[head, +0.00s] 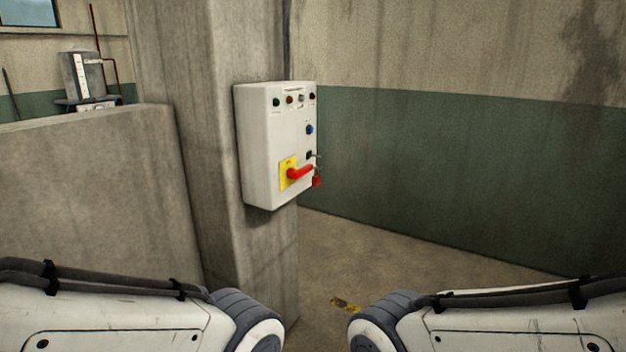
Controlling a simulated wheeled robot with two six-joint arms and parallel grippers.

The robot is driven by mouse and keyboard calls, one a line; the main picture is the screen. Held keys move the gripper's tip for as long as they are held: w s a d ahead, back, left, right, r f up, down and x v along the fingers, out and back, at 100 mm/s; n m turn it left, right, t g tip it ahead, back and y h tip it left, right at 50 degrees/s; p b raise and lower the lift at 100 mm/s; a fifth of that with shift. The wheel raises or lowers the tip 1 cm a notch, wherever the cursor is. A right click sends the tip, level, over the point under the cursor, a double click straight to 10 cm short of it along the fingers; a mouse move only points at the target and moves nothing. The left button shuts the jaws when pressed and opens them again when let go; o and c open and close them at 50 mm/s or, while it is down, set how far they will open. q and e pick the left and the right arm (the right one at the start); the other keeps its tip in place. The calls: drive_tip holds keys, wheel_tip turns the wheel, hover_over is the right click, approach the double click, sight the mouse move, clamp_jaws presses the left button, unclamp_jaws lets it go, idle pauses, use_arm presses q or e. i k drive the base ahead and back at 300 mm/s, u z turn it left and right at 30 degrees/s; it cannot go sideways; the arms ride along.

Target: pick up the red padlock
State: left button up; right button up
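A small red padlock (317,182) hangs at the lower right edge of a light grey control box (262,150). It is beside the tip of a red rotary handle (300,173) on a yellow plate (287,181). What the padlock hangs from is too small to tell. My two white arms come in from the lower left and lower right corners, well below and in front of the box. Both grippers are out of view.
The box is fixed to a concrete pillar (225,120). A low concrete wall (90,190) stands to the left, with grey equipment (85,78) behind it. A green and beige wall (450,150) runs along the right. The floor (400,260) right of the pillar is clear, apart from a yellow marking (345,304).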

sight(316, 179)
drive_tip(key=z, duration=0.15)
drive_tip(key=i, duration=2.45)
drive_tip(key=u, duration=0.35)
